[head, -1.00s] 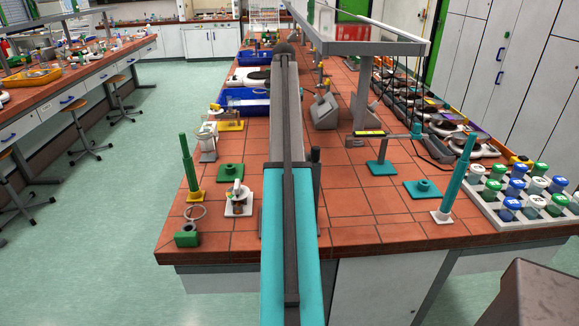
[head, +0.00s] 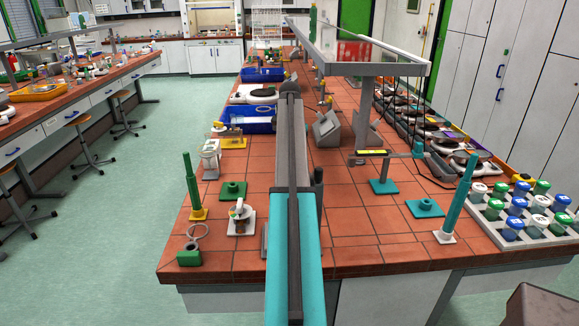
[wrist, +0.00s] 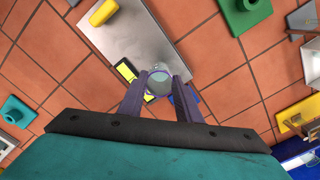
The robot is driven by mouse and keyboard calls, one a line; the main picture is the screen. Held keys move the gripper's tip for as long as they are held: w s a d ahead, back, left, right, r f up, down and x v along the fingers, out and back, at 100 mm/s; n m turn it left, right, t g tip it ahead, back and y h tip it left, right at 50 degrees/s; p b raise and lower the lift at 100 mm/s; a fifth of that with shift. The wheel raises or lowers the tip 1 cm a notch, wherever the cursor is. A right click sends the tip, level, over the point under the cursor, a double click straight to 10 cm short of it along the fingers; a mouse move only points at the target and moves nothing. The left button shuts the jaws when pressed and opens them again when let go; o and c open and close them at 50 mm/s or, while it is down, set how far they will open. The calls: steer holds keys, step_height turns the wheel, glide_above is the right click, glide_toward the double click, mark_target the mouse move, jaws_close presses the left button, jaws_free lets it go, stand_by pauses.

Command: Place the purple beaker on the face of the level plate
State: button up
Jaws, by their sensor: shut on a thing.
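In the wrist view my gripper (wrist: 163,88) is shut on a small clear round beaker (wrist: 158,80), seen from above with a bluish-grey tint; it looks to be the purple beaker, though its colour is faint. Below it in the picture are my two dark purple-grey fingers. A flat grey plate (wrist: 150,38), which I take to be the level plate, lies just beyond the beaker. I cannot tell the height of the beaker above it. In the head view my arm hides my gripper and the beaker.
A yellow and black object (wrist: 127,70) lies by the plate's corner. A green base (head: 232,190), a green post (head: 190,180) and a white stand (head: 241,218) stand left of my arm. Teal bases (head: 384,187) and a teal post (head: 459,200) stand right.

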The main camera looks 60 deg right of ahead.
steer(key=shift+f, duration=0.3)
steer(key=shift+f+p, duration=0.45)
steer(key=shift+f, duration=1.4)
steer(key=shift+f, duration=0.1)
steer(key=o, duration=0.9)
steer(key=shift+o, duration=0.2)
step_height(320, 180, up, 12)
steer(key=b, duration=0.2)
